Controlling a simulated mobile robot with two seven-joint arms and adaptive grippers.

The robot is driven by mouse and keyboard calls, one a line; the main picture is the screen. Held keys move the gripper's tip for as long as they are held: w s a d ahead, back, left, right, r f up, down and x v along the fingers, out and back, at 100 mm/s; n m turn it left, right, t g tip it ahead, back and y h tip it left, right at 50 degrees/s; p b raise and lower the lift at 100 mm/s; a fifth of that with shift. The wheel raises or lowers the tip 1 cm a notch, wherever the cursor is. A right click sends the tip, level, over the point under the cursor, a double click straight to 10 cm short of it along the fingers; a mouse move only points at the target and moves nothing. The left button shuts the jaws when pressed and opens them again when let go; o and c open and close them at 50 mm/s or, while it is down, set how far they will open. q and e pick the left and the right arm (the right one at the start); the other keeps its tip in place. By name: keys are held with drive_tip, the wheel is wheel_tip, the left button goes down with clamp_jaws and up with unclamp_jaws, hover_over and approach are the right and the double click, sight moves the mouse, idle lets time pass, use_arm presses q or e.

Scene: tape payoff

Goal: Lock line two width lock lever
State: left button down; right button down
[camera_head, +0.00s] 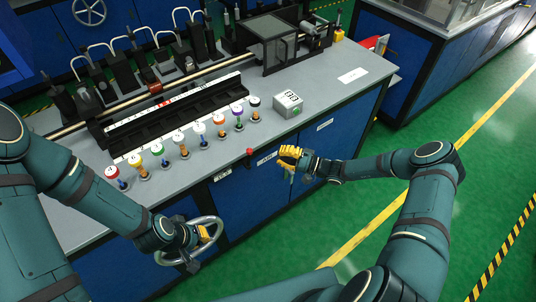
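A grey bench carries a tape machine with a metal rail (130,100) and several black upright fixtures behind it. A small red knob (250,152) sits at the bench's front edge; I cannot tell whether it is the line two width lock lever. No line two label is readable. My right gripper (287,156), with yellow fingers, is just off the front edge, right of the red knob and apart from it. Its finger gap is too small to judge. My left gripper (204,234) is at the grey handwheel (206,246) on the bench front; its fingers are partly hidden.
Several colour-capped knobs (198,128) stand in a row along the front of the bench. A clear-covered unit (273,45) is at the back right. The bench top near the white label (353,75) is clear.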

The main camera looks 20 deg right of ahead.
drive_tip(key=shift+v, duration=2.55)
drive_tip(key=shift+s+r, duration=0.1)
drive_tip(key=shift+r, duration=0.05)
drive_tip(key=s+a+f+n+g+h+b, duration=0.1)
drive_tip(key=s+a+f+n+g+h, duration=0.4)
drive_tip(key=s+a+g, duration=0.75)
drive_tip(key=s+a+r+n+t+h+b, duration=0.1)
drive_tip(key=s+a+t+h, duration=0.1)
drive_tip(key=s+t+h, duration=0.2)
drive_tip(key=s+h, duration=0.2)
drive_tip(key=h, duration=0.1)
drive_tip(key=shift+a+r+n, duration=0.25)
drive_tip(key=shift+n, duration=0.05)
